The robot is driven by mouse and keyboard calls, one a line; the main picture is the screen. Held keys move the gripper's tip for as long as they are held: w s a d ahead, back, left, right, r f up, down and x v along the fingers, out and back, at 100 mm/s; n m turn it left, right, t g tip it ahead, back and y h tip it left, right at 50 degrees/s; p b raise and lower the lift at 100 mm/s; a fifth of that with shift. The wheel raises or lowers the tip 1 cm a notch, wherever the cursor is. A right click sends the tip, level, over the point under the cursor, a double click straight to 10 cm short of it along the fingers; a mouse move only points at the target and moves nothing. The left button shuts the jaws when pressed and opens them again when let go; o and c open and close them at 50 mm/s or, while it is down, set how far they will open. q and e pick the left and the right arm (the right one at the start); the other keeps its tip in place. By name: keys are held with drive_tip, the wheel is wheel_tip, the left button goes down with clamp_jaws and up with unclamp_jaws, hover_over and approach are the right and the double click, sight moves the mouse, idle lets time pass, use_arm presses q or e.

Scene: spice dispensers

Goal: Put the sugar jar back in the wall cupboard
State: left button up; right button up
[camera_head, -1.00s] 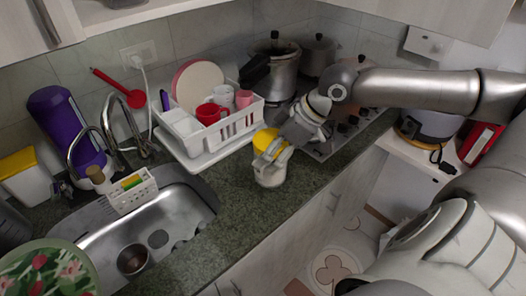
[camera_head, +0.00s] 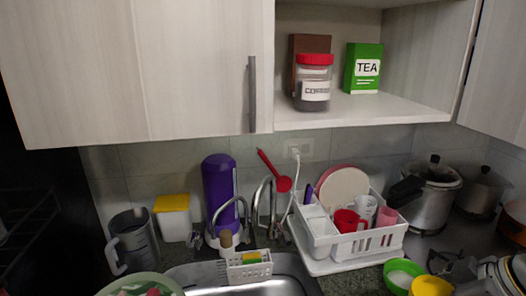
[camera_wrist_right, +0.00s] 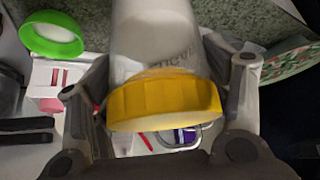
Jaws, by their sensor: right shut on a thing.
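The sugar jar has a white body (camera_wrist_right: 155,40) and a yellow lid (camera_wrist_right: 165,102) in the right wrist view. My right gripper (camera_wrist_right: 158,62) is shut around the jar, one finger on each side; its label is only partly readable. In the head view the yellow lid (camera_head: 432,287) shows at the bottom edge and the jar's body is cut off. Part of my right gripper (camera_head: 490,275) shows beside it. The wall cupboard (camera_head: 370,108) has an open section, high above the counter. My left gripper is not in view.
A red-lidded coffee jar (camera_head: 314,82), a brown box (camera_head: 297,48) and a green tea box (camera_head: 363,68) stand in the cupboard. Its shelf is bare at right. A green-rimmed container (camera_head: 403,273), a dish rack (camera_head: 365,240) and a purple dispenser (camera_head: 220,195) stand below.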

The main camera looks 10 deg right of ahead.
drive_tip(key=a+f, duration=0.2)
drive_tip(key=f, duration=0.1)
drive_tip(key=a+f, duration=0.1)
drive_tip(key=shift+s+f, duration=0.25)
drive_tip(key=shift+s, duration=0.05)
drive_tip(key=w+a+m+t+h, duration=0.1)
drive_tip(key=w+a+m+h, duration=0.3)
drive_tip(key=w+a+m, duration=0.3)
drive_tip(key=shift+w+a+m, duration=0.3)
drive_tip(key=shift+w+a, duration=0.15)
drive_tip(key=shift+a, duration=1.8)
drive_tip(key=shift+f, duration=0.1)
